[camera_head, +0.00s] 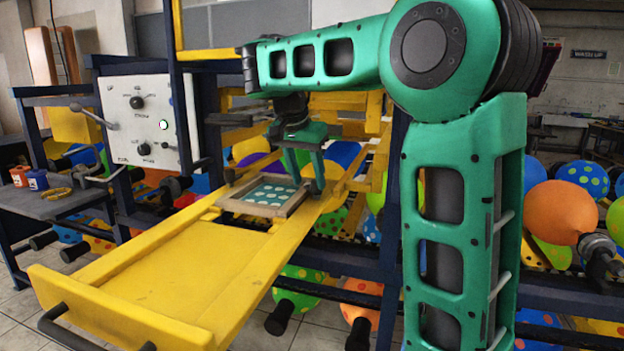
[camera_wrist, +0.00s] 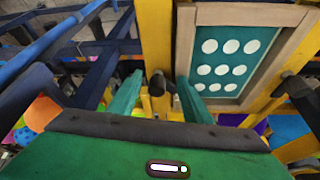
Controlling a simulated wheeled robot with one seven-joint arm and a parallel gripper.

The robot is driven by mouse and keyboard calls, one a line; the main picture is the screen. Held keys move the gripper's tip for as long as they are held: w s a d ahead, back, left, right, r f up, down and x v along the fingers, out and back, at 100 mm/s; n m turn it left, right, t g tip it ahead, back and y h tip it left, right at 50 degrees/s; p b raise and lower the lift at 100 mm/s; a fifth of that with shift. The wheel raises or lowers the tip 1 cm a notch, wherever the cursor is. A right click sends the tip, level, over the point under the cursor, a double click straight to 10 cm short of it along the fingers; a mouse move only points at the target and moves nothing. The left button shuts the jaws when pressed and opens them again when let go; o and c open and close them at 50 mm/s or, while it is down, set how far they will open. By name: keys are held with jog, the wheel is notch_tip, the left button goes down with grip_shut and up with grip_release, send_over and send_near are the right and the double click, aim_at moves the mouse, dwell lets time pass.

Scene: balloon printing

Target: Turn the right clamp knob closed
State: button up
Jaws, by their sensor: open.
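The wooden-framed screen (camera_head: 262,194) with pale dots on teal lies on the yellow sliding bed; it also shows in the wrist view (camera_wrist: 235,62). A small black clamp knob (camera_head: 230,176) stands at the frame's left side in the head view. My gripper (camera_head: 308,184) points down at the frame's right side. In the wrist view, my gripper (camera_wrist: 159,80) has its green fingers apart, with a black knob (camera_wrist: 157,84) between them, beside the wooden frame. I cannot tell whether either finger touches the knob. In the head view my fingers hide this right knob.
The yellow bed (camera_head: 165,275) extends toward the front left with a black handle. A white control panel (camera_head: 147,120) with dials stands at the left, above a dark side table (camera_head: 50,205) holding small ink containers. Balloons crowd below and behind the blue rails.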

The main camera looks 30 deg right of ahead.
aim_at(314, 181)
jog(key=shift+w+d, duration=0.3)
jog(key=shift+d, duration=0.3)
jog(key=shift+w+d, duration=0.3)
jog(key=shift+d, duration=0.3)
jog(key=shift+w+d+f, duration=0.1)
jog(key=shift+d+f, duration=0.05)
jog(key=shift+d, duration=0.15)
jog(key=shift+d+f, duration=0.1)
jog(key=shift+f, duration=0.35)
jog(key=c, duration=1.1)
